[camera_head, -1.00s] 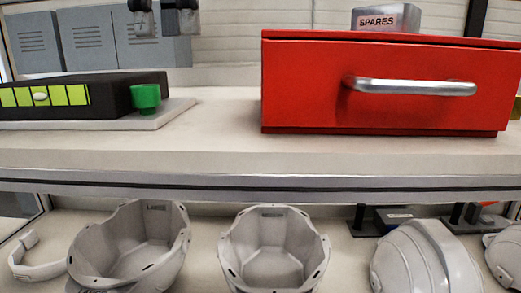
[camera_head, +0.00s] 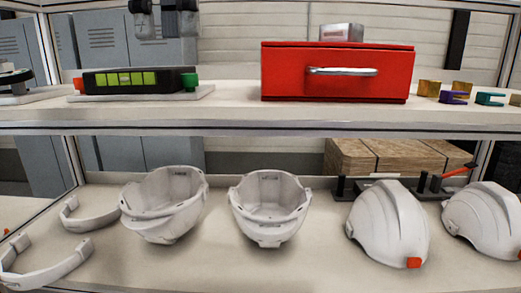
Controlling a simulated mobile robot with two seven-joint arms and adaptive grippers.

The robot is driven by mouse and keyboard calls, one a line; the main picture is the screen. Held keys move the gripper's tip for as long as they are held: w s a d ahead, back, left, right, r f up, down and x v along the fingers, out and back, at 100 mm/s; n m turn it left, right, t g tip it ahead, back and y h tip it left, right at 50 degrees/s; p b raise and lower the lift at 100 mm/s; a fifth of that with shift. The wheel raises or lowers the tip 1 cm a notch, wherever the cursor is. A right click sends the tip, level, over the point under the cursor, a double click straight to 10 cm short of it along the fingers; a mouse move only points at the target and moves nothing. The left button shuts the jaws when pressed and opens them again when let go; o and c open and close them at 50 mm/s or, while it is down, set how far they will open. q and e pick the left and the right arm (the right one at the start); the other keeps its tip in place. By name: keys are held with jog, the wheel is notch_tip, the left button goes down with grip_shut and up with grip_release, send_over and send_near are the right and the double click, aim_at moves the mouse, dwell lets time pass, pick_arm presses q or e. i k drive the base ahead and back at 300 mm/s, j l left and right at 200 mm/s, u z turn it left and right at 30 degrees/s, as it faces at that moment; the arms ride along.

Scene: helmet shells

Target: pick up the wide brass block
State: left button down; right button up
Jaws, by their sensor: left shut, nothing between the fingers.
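Two brass-coloured blocks stand at the right end of the upper shelf, one (camera_head: 429,88) just right of the red drawer unit and one (camera_head: 462,87) farther right. Another brass-coloured piece (camera_head: 515,99) is cut by the right edge. They are small here, and I cannot tell for sure which is the wide one. My left gripper (camera_head: 166,33) hangs at the top left, above the black box with green panels. It is shut and empty, far to the left of the blocks. My right gripper is out of view.
The red drawer unit (camera_head: 338,75) stands between my left gripper and the blocks. A purple clip (camera_head: 453,97) and a teal clip (camera_head: 490,99) lie in front of the blocks. Helmet shells (camera_head: 270,207) fill the lower shelf.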

aim_at(428, 89)
jog(key=k, duration=0.85)
